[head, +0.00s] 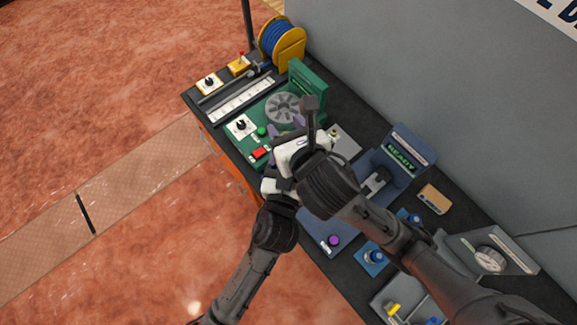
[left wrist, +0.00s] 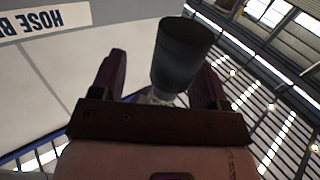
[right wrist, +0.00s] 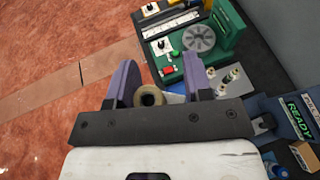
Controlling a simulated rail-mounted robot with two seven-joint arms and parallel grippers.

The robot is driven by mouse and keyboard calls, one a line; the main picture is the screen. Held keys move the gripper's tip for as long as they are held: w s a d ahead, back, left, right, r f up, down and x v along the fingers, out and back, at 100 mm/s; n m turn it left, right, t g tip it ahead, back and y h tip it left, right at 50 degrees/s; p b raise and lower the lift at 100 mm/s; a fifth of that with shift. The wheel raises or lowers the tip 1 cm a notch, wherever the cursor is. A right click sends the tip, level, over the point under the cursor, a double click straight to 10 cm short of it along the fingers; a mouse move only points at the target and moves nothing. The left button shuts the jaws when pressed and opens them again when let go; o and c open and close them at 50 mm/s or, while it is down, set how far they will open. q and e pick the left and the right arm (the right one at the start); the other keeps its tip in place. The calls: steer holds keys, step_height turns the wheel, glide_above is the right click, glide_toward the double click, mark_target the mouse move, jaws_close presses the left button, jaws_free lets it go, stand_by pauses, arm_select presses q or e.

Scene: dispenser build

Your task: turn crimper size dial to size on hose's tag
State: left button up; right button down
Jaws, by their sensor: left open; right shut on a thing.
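The green crimper (head: 283,108) stands toward the back left of the bench, with a grey slotted disc on its face. A black dial (head: 241,126) on a white plate sits on its base, and it also shows in the right wrist view (right wrist: 162,45); its marks are too small to read. My right gripper (head: 287,136) is just in front of the crimper, apart from the dial. It is shut on what appears to be the hose, whose tan ring-shaped end (right wrist: 148,97) shows between the fingers. My left gripper (left wrist: 165,80) points upward, open; a dark cylinder of unclear identity shows between its fingers. No tag is visible.
Red (head: 259,152) and green (head: 262,131) buttons are beside the dial. A blue hose reel (head: 283,42) stands at the back. A blue machine reading READY (head: 401,156) stands to the right. Another knob (head: 209,82) is at the bench's left end. My arms cross over the middle.

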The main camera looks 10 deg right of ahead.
arm_select(q)
steer(key=shift+w+d, duration=0.15)
steer(key=shift+w, duration=0.15)
steer(key=shift+c, duration=0.3)
steer(key=shift+s+d+r, duration=0.1)
steer(key=shift+d, duration=0.05)
steer(key=c, duration=1.1)
arm_select(e)
steer(key=shift+a, duration=0.1)
arm_select(q)
steer(key=shift+c, duration=0.3)
arm_select(e)
steer(key=c, duration=0.8)
jaws_free()
steer(key=o, duration=0.3)
steer(key=shift+o, duration=0.2)
